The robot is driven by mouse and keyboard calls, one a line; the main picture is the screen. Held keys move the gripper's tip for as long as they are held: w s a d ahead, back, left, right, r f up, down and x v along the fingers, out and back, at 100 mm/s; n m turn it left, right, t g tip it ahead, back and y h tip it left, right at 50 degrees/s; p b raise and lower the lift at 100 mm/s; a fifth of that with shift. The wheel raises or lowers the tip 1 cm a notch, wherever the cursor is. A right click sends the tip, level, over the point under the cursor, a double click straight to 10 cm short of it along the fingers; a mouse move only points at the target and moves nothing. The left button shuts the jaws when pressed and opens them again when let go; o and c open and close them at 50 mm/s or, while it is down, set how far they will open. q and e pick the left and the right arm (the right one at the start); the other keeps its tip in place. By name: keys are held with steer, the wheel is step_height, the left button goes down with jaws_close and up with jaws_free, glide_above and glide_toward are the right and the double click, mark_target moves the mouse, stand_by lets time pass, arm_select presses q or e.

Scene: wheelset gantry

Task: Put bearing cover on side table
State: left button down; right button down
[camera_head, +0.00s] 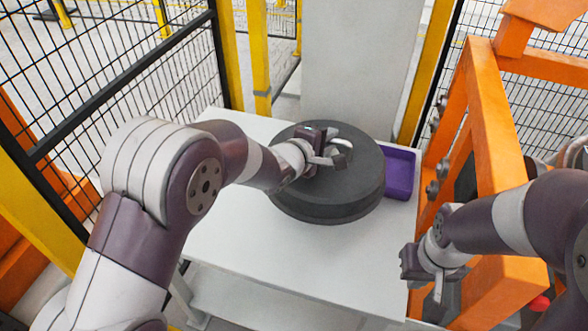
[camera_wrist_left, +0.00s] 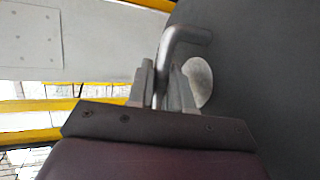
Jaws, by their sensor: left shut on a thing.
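The bearing cover (camera_head: 330,205) is a large dark grey round disc with a raised rim, lying flat over the white side table (camera_head: 245,245). I cannot tell whether it rests on the top or hangs just above it. My left gripper (camera_head: 338,158) reaches over the disc from the left and is shut on its metal handle. In the left wrist view, the bent silver handle (camera_wrist_left: 185,36) sits between the fingers (camera_wrist_left: 160,88), with the dark cover face (camera_wrist_left: 270,80) on the right. My right gripper (camera_head: 428,275) hangs empty beside the table's right edge; its finger gap is unclear.
A purple tray (camera_head: 400,174) stands on the table, right behind the cover. An orange frame (camera_head: 478,130) with bolts rises close on the right. A grey column (camera_head: 352,60) and yellow-black fencing (camera_head: 130,85) stand behind. The table's front is clear.

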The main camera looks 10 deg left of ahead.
arm_select(q)
steer(key=s+a+f, duration=0.1)
steer(key=a+f, duration=0.1)
steer(key=a, duration=0.1)
steer(key=s+a+f, duration=0.2)
steer(key=a, duration=0.1)
steer(key=s+a+f, duration=0.1)
steer(key=a+f, duration=0.1)
steer(key=a, duration=0.1)
steer(key=shift+s, duration=0.2)
steer(key=shift+s+a+f+b, duration=0.1)
steer(key=shift+f+b, duration=0.1)
steer(key=shift+f, duration=0.85)
steer(key=shift+a+f+b, duration=0.1)
steer(key=shift+f+b, duration=0.05)
steer(key=shift+f, duration=0.85)
steer(key=c, duration=1)
jaws_free()
steer(key=shift+f, duration=0.1)
steer(key=shift+c, duration=0.2)
